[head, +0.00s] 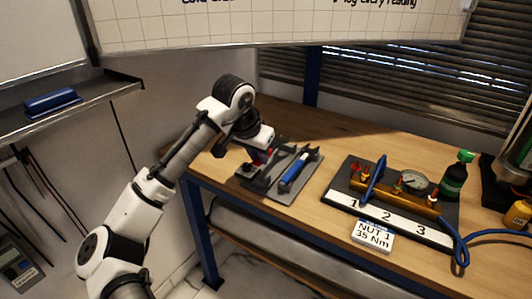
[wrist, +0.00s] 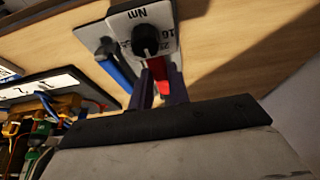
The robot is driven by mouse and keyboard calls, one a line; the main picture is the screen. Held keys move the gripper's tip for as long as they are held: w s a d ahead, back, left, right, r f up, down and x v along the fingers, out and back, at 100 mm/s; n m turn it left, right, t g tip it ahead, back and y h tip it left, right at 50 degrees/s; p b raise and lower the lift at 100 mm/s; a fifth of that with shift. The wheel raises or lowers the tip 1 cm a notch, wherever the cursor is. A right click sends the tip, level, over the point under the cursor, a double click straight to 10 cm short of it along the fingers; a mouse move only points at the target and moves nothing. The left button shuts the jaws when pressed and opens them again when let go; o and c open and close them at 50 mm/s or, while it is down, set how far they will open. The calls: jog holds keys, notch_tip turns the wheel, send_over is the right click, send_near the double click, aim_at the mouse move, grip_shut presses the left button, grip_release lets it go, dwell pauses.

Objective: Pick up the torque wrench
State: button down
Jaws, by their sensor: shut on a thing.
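My gripper (head: 258,163) is low over the left part of a grey tray (head: 268,192) on the bench. In the wrist view its dark fingers (wrist: 160,88) are shut on a narrow red part (wrist: 161,76). Most of that part is hidden, and I cannot tell whether it belongs to the torque wrench. A blue-handled tool (head: 296,170) lies on the tray to the right of my gripper, apart from it. Just beyond the fingers, the wrist view shows a pale panel marked Nm (wrist: 124,22) with a black knob (wrist: 146,38).
A gauge rig (head: 400,195) with a brass bar, a dial gauge and a blue hose stands right of the tray. A card reading NUT 1, 35 Nm (head: 373,236) is at its front. A dark green bottle (head: 455,178) stands behind. Bare bench separates tray and rig.

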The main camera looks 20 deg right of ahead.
jog(key=s+a+b, duration=0.1)
jog(key=s+a, duration=0.7)
jog(key=a, duration=0.2)
jog(key=shift+s+a, duration=0.3)
jog(key=shift+s, duration=0.05)
jog(key=c, duration=1.9)
grip_release()
grip_shut()
jog(key=shift+d+r, duration=0.1)
jog(key=shift+d, duration=0.05)
